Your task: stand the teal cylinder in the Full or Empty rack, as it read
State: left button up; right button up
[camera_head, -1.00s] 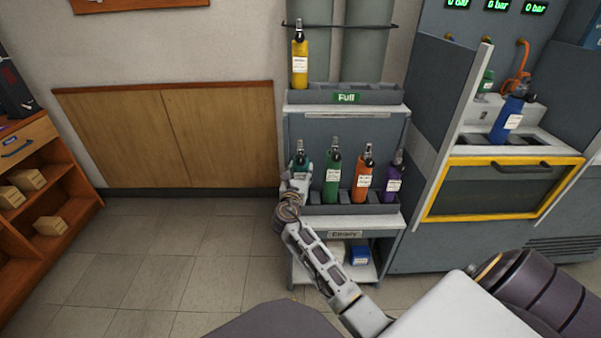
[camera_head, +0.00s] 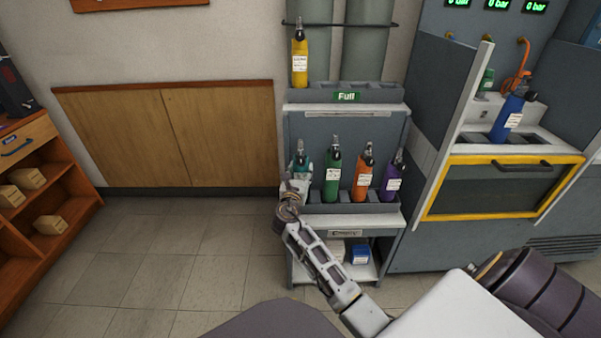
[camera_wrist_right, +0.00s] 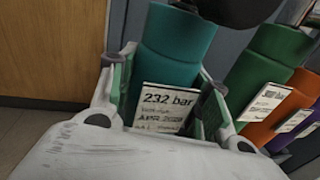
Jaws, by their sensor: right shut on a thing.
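The teal cylinder (camera_head: 303,161) is upright at the left end of the row at the Empty rack (camera_head: 352,209). My right gripper (camera_head: 299,179) is around its body. In the right wrist view my gripper (camera_wrist_right: 166,98) is shut on the teal cylinder (camera_wrist_right: 170,55), one finger on each side. Its white label (camera_wrist_right: 162,107) reads 232 bar. The cylinder's base is hidden, so I cannot tell whether it rests in the rack. The Full rack (camera_head: 382,97) is on the shelf above. My left gripper is not in view.
The Empty rack also holds green (camera_head: 332,178), orange (camera_head: 362,178) and purple (camera_head: 391,182) cylinders, close on the right. A yellow cylinder (camera_head: 299,62) stands at the Full rack's left end; slots beside it look free. A blue cylinder (camera_head: 508,118) stands at the testbench.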

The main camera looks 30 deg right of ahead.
jog(key=shift+f, duration=0.15)
dwell(0.7)
jog(key=o, duration=1.3)
jog(key=shift+f, duration=0.25)
jog(key=shift+r+v, duration=0.2)
jog(key=shift+v, duration=5.85)
